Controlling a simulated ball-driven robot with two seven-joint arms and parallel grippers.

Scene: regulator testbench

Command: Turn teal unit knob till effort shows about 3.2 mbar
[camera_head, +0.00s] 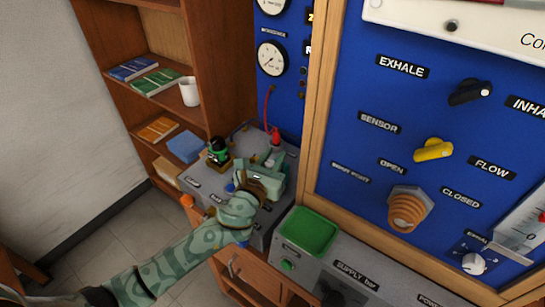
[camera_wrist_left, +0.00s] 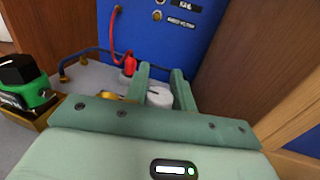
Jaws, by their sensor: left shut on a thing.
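My left gripper (camera_head: 272,165) reaches over the grey bench top from the lower left. In the left wrist view its two green fingers (camera_wrist_left: 160,82) stand on either side of a pale white knob (camera_wrist_left: 158,97), shut on it. The body under this knob is mostly hidden by the gripper, so its colour cannot be told. A green unit with a black knob (camera_wrist_left: 24,84) stands to the left, apart from the fingers. A round white gauge (camera_head: 271,58) hangs on the blue panel behind; its reading is too small to tell. My right gripper is not in view.
A red fitting with a red hose (camera_wrist_left: 130,62) is just behind the fingers. A wooden post (camera_head: 322,100) stands close on the right. A green tray (camera_head: 308,230) lies on the bench in front. A shelf (camera_head: 150,60) with books and a white mug (camera_head: 189,91) is behind left.

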